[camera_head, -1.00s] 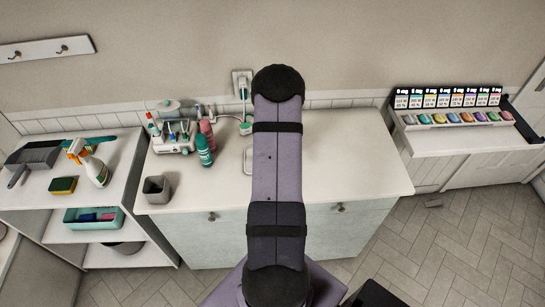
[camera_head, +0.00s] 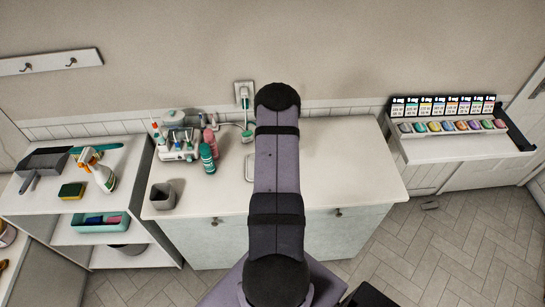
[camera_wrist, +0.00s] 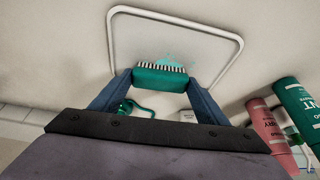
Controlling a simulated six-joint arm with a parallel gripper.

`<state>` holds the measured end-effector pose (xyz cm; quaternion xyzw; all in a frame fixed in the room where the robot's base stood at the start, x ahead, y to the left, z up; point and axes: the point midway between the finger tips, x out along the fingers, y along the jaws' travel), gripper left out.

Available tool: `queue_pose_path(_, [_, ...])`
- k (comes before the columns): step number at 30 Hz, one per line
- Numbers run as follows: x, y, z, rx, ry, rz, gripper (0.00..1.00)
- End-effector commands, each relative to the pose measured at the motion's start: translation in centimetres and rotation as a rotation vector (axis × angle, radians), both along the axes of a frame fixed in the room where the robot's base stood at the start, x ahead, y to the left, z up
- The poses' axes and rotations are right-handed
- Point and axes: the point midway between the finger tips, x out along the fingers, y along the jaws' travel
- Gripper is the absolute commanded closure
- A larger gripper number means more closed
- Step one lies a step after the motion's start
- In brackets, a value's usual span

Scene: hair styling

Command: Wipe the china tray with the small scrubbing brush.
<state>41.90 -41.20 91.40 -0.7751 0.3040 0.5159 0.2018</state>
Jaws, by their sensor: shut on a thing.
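My gripper (camera_wrist: 161,82) is shut on the small scrubbing brush (camera_wrist: 160,79), which has a green body and a row of white bristles. The china tray (camera_wrist: 234,55) is pale with a raised white rim, and the brush is over its inner area. A teal smear (camera_wrist: 176,57) shows on the tray close to the bristles. I cannot tell whether the bristles touch the tray. In the head view only the tray's left edge (camera_head: 249,168) shows beside my arm; my gripper and the brush are hidden there.
Green (camera_head: 208,158) and pink bottles (camera_head: 210,140) and a caddy (camera_head: 177,146) stand left of the tray. A grey cup (camera_head: 162,196) is at the counter's front left. A green-headed brush (camera_head: 247,135) is near the wall socket. The counter's right part (camera_head: 345,165) is clear.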

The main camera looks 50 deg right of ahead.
Motion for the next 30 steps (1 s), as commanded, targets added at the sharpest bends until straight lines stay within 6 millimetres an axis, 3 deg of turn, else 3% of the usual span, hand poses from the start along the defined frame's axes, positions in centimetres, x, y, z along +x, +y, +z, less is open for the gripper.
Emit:
queue_pose_path(15, [0.8,0.8,-0.4,0.002,0.001,0.000,0.50])
queue_pose_path(30, [-0.4,2.1,-0.9,0.005,0.002,0.001,0.50])
